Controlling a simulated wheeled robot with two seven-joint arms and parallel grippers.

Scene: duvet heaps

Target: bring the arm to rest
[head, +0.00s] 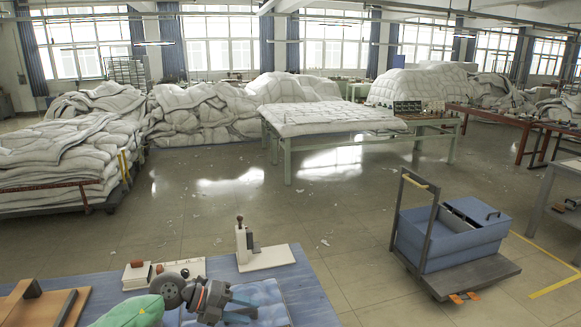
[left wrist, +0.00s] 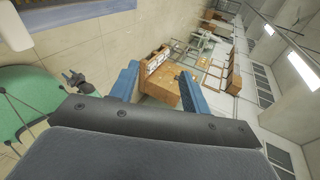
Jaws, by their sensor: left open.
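My left gripper (head: 250,307) is at the bottom of the head view, low in the picture over the near blue work table (head: 312,300). Its two blue fingers are spread apart. In the left wrist view the fingers of the left gripper (left wrist: 158,88) stand apart with nothing between them; only distant furniture shows through the gap. A light blue quilted piece (head: 272,296) lies on the table behind the gripper and is partly hidden by it. I cannot tell whether they touch. My right gripper is in neither view.
A white device with an upright post (head: 262,256) stands on the near table, with a beige box (head: 137,275) to its left. A wooden board (head: 40,305) is at the far left. A blue cart (head: 450,238) stands on open floor. White duvets (head: 200,115) are heaped behind.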

